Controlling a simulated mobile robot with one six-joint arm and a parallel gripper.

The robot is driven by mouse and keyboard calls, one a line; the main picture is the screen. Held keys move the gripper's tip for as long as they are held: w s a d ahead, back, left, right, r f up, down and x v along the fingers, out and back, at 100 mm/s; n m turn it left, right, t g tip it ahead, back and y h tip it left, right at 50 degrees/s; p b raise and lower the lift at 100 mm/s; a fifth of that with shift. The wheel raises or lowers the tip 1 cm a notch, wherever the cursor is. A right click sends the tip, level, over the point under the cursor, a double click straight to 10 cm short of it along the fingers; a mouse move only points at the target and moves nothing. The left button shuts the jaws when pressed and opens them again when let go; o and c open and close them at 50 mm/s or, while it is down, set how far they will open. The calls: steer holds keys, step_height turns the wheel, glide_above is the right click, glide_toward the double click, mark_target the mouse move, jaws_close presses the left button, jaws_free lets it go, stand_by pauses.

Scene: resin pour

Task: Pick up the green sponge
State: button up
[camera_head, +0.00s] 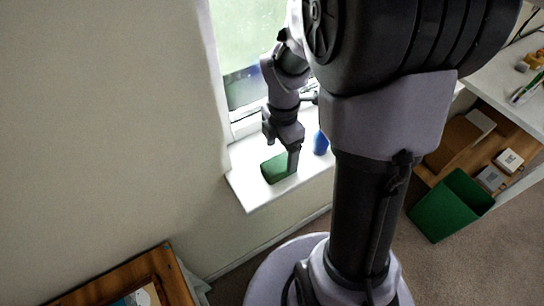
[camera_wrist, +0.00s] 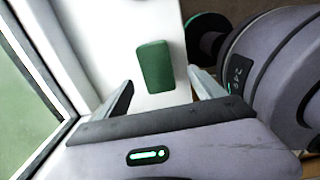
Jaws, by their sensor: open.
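The green sponge (camera_head: 275,168) lies on the white windowsill, close to its front left corner. It also shows in the wrist view (camera_wrist: 155,66) as a rounded green block on the white surface. My gripper (camera_head: 291,160) is over the sill at the sponge's right side in the head view. In the wrist view my gripper (camera_wrist: 160,86) is open, with its two fingers apart and the sponge seen between and just beyond them. Nothing is held. I cannot tell the exact height of the fingers above the sill.
The white windowsill (camera_head: 247,194) sits below a window (camera_head: 240,88). A blue object (camera_head: 320,143) stands on the sill right of my gripper. A green bin (camera_head: 440,212) is on the floor at right, by a white-topped desk (camera_head: 497,82). A wooden-framed piece (camera_head: 125,280) is at lower left.

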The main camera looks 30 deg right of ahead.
mark_target(279, 164)
steer(key=f+b, duration=0.1)
steer(key=f, duration=0.3)
steer(key=f+b, duration=0.1)
steer(key=f, duration=0.2)
steer(key=shift+w+b, duration=0.3)
steer(key=shift+r, duration=0.2)
steer(key=shift+c, duration=0.5)
steer(key=c, duration=1.3)
